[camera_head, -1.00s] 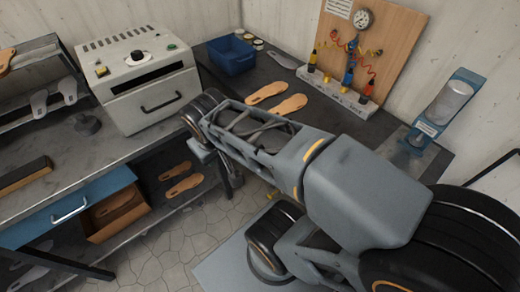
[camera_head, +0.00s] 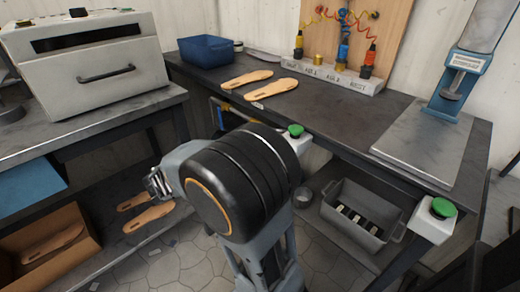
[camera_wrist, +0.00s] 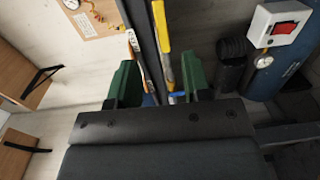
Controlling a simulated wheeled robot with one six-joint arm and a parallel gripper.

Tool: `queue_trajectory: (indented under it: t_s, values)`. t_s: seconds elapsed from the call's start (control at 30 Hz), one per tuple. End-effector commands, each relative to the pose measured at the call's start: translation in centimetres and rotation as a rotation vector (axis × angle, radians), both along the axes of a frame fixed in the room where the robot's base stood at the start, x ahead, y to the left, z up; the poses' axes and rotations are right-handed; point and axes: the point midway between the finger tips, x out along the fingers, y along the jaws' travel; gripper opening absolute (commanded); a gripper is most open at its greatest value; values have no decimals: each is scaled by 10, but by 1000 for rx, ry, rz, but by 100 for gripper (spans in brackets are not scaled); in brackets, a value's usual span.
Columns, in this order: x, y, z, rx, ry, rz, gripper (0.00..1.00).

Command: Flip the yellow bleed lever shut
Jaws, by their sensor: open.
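A yellow bar (camera_wrist: 161,25) and a shorter yellow piece (camera_wrist: 168,72) show in the wrist view beside a dark upright post, beyond my fingers. I cannot tell which of them is the bleed lever, or whether it is open or shut. In the head view a small yellow part (camera_head: 223,107) shows under the bench edge, mostly hidden by my arm. My gripper (camera_head: 157,184) is open and empty, left of my arm's big dark joint. Its green fingers stand apart in the wrist view (camera_wrist: 160,80), with the yellow and a bit of blue seen between them.
The dark workbench (camera_head: 340,125) holds sandal soles (camera_head: 272,88), a blue bin (camera_head: 206,52) and a metal plate (camera_head: 428,143). A grey crate (camera_head: 362,207) sits below. In the wrist view, a white box with a red switch (camera_wrist: 280,25) and a blue tank (camera_wrist: 287,70) stand at right.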

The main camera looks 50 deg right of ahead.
Motion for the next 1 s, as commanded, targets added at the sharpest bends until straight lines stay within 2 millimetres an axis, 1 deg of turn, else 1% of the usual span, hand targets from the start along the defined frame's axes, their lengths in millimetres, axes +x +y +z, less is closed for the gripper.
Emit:
queue_trajectory:
  t_s: [0.03,0.17,0.27,0.5,0.7,0.9,1.0]
  values:
    - [2,-1,-7,-17,-1,5,45]
    - [4,-10,-7,-40,-6,10,45]
    - [3,-25,-6,-43,-7,8,45]
    - [-1,-72,-7,-41,-7,7,45]
    - [-3,-106,-6,-41,-6,8,45]
    - [-4,-128,-6,-40,-6,10,45]
    - [-4,-134,-6,-40,-6,12,45]
